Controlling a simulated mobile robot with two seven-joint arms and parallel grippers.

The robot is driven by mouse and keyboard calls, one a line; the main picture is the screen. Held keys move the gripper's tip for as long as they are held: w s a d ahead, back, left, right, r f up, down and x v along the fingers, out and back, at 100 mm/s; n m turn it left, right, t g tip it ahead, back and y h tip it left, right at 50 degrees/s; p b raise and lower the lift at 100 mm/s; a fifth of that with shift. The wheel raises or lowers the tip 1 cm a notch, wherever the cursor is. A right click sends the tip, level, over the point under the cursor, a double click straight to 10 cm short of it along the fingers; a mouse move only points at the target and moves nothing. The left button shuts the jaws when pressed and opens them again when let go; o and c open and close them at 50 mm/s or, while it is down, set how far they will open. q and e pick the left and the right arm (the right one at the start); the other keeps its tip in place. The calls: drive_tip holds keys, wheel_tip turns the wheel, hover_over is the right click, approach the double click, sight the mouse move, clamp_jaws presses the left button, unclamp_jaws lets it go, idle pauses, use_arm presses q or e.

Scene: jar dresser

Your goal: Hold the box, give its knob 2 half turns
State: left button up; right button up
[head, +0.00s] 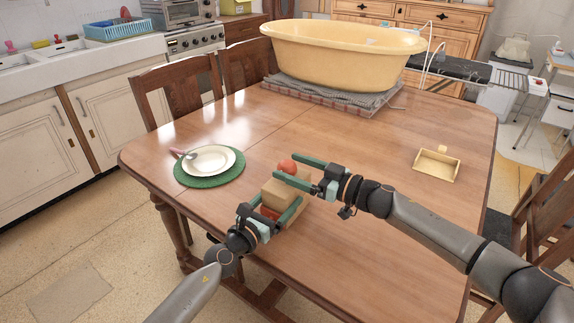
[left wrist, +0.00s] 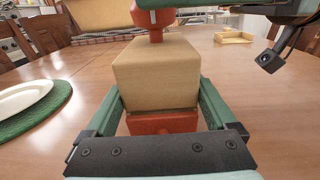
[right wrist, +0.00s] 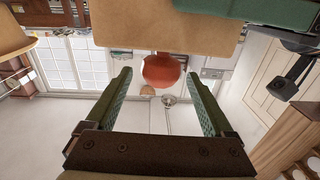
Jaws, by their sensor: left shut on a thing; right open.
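The box (head: 283,193) is a pale wooden block with a red part at its lower near side, standing on the table. Its round red knob (head: 287,166) sits on top, and it also shows in the left wrist view (left wrist: 153,19). My left gripper (head: 279,203) is shut on the box, with one green finger along each side. My right gripper (head: 287,165) is open at the knob. In the right wrist view the knob (right wrist: 162,70) lies between the fingertips with a gap on both sides. The knob's far side is hidden.
A white plate (head: 209,159) with a spoon lies on a green mat (head: 190,180) to the left. A small tan tray (head: 437,166) is at the right. A large yellow tub (head: 340,55) stands on a folded cloth at the back. The table's middle (head: 330,130) is clear.

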drive_tip(key=shift+x, duration=0.95)
drive_tip(key=shift+c, duration=0.4)
drive_tip(key=c, duration=1.3)
drive_tip(key=shift+m+t+h, duration=0.3)
drive_tip(key=shift+m+t, duration=0.1)
drive_tip(key=shift+t, duration=0.1)
drive_tip(key=m+t+h, duration=0.1)
drive_tip(key=h, duration=0.1)
drive_tip(key=m+t+h, duration=0.1)
drive_tip(key=m+t, duration=0.1)
drive_tip(key=m+t+h, duration=0.1)
drive_tip(key=t+h, duration=0.1)
drive_tip(key=shift+s+a+m+h, duration=0.1)
drive_tip(key=shift+a+m+h, duration=0.2)
drive_tip(key=shift+m, duration=0.1)
drive_tip(key=shift+r+m+t+h, duration=0.15)
drive_tip(key=shift+m+t+h, duration=0.5)
drive_tip(key=shift+h, duration=0.25)
drive_tip(key=shift+d+m+h, duration=0.1)
drive_tip(key=shift+m+h, duration=0.15)
drive_tip(key=shift+h, duration=0.15)
drive_tip(key=shift+d+h, duration=0.15)
drive_tip(key=shift+h, duration=0.15)
